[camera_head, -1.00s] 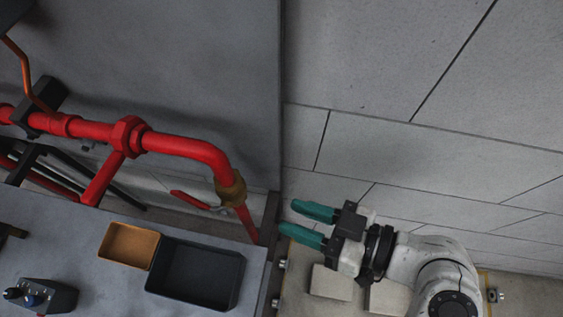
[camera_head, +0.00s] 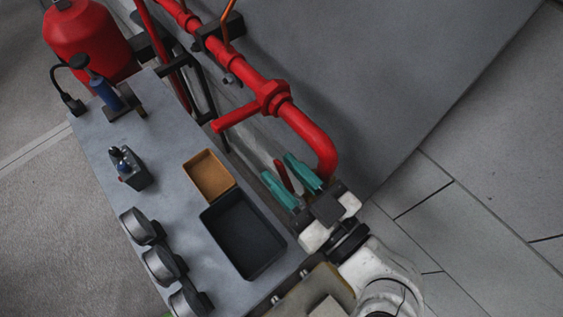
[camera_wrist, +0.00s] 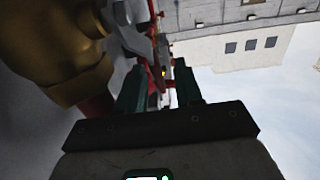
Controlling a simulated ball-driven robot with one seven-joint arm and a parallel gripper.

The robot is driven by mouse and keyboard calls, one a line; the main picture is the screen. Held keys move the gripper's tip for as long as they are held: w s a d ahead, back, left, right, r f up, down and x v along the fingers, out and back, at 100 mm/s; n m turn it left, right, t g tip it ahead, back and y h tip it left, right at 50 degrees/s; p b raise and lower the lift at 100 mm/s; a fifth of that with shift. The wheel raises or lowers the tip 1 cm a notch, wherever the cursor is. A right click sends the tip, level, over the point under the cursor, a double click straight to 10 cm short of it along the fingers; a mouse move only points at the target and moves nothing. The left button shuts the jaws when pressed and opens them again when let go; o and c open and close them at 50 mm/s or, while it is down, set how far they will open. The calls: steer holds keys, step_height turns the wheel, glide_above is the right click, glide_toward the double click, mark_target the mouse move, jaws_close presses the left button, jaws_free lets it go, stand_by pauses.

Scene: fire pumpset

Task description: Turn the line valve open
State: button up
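A brass valve body (camera_wrist: 60,45) fills the left side of the wrist view. In the head view it is hidden behind my gripper. Its red lever (camera_head: 283,175) shows between the two teal fingers of my gripper (camera_head: 278,166), below the bend of the red pipe (camera_head: 318,140). In the wrist view, a narrow red part (camera_wrist: 155,75) lies between the fingertips (camera_wrist: 160,80), with gaps at the sides. The fingers are apart; I cannot tell whether either touches the lever.
A grey bench (camera_head: 200,240) stands left of my arm, with an orange tray (camera_head: 230,181), a black tray (camera_head: 212,222) and several round gauges. A second orange handle (camera_head: 227,18) rises from the pipe farther back. A grey wall panel (camera_head: 400,80) stands right of the pipe.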

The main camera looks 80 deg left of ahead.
steer(key=shift+s+a, duration=0.25)
steer(key=shift+a, duration=0.15)
jaws_close()
stand_by(0.4)
